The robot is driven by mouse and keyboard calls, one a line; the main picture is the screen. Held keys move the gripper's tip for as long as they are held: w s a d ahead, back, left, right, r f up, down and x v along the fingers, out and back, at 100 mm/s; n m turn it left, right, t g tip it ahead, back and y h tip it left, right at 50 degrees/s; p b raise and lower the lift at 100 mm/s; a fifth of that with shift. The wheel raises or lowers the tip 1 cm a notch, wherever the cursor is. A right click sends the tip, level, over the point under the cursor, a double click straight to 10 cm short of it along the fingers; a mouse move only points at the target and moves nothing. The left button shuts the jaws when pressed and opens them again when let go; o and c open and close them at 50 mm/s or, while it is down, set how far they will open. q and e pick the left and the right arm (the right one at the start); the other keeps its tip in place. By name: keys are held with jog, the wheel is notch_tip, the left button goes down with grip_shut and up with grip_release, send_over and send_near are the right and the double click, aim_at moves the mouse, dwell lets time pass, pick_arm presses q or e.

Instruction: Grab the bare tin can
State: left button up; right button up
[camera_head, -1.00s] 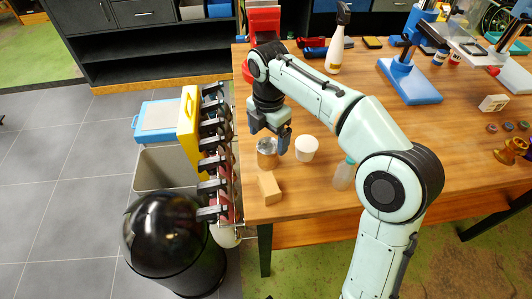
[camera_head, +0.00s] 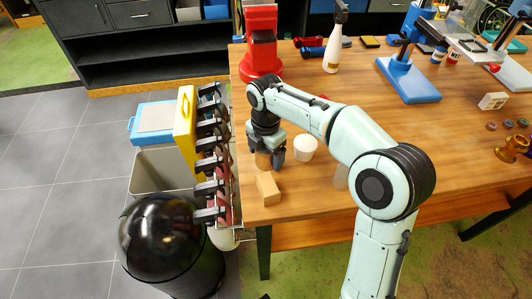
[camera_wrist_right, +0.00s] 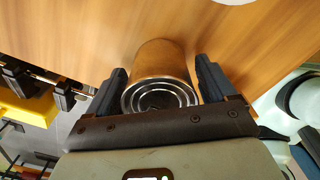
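The bare tin can (camera_head: 262,161) is a small copper-brown cylinder near the table's left edge, partly hidden by my right gripper. In the right wrist view the tin can (camera_wrist_right: 160,62) shows its silvery ringed end and lies between the two dark fingers. My right gripper (camera_head: 267,158) is over the can, pointing down. In the right wrist view the gripper (camera_wrist_right: 161,72) is open, with a finger on each side of the can and a narrow gap at each side. My left gripper is not in view.
A white cup (camera_head: 305,148) stands just right of the can, and a tan block (camera_head: 267,188) lies in front. A row of black clamps (camera_head: 208,145) lines the table's left edge. A red stand (camera_head: 261,55) is behind.

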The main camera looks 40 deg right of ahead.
jog(key=c, duration=0.8)
